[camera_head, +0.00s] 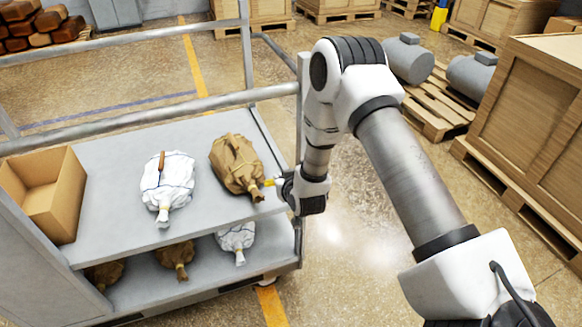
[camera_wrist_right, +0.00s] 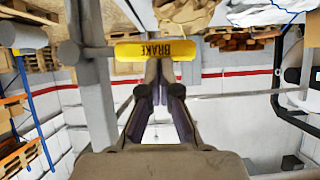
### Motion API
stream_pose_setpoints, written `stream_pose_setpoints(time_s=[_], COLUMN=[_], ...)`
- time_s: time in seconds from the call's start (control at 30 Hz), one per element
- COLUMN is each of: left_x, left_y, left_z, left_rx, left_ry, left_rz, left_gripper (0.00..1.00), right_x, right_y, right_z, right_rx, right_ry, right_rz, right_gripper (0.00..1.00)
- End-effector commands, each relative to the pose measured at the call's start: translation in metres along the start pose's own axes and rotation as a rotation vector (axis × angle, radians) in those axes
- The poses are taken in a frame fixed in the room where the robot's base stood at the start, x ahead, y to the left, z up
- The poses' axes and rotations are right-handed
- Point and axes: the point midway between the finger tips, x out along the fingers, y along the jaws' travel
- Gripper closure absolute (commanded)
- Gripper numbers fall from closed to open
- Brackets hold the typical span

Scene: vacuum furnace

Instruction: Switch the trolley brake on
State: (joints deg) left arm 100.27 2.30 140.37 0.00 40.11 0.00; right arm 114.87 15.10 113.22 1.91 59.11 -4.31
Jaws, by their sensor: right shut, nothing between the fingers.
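The trolley (camera_head: 115,155) is a grey two-shelf cart with a tubular rail, at the left of the head view. Its brake is a yellow lever marked BRAKE (camera_wrist_right: 155,50), upside down across the top of the right wrist view. A small yellow bit of the lever (camera_head: 269,183) shows at the trolley's right edge in the head view. My right gripper (camera_wrist_right: 159,68) is shut and empty, its fingertips at the lever's edge; I cannot tell whether they touch. In the head view the right gripper (camera_head: 281,187) is partly hidden by its wrist. My left gripper is not in view.
A brown bag (camera_head: 237,163), a white bag (camera_head: 167,183) and an open cardboard box (camera_head: 44,195) sit on the top shelf. More bags lie on the lower shelf. Wooden crates (camera_head: 525,110) and grey tanks on a pallet (camera_head: 430,110) stand at right. Floor between is clear.

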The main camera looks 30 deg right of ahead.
Motion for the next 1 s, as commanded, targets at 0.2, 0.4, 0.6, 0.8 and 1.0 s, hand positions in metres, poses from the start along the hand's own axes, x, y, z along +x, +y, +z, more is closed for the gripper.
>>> stream_pose_setpoints(time_s=[0.2,0.4,0.6,0.8,1.0], left_x=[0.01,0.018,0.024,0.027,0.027], left_y=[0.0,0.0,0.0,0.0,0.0], left_z=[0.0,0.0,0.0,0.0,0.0], left_rx=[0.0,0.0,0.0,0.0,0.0], left_ry=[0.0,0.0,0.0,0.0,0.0], left_rz=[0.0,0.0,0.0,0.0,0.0], left_gripper=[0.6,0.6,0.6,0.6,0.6], right_x=[0.011,0.019,0.024,0.026,0.027], right_y=[-0.006,-0.006,-0.004,-0.003,-0.003], right_z=[0.02,0.034,0.042,0.046,0.046], right_rx=[-0.174,-0.309,-0.346,-0.344,-0.344], right_ry=[0.0,0.0,-0.001,-0.001,0.0], right_rz=[0.097,0.177,0.201,0.2,0.199], right_gripper=[1.0,1.0,1.0,1.0,1.0])
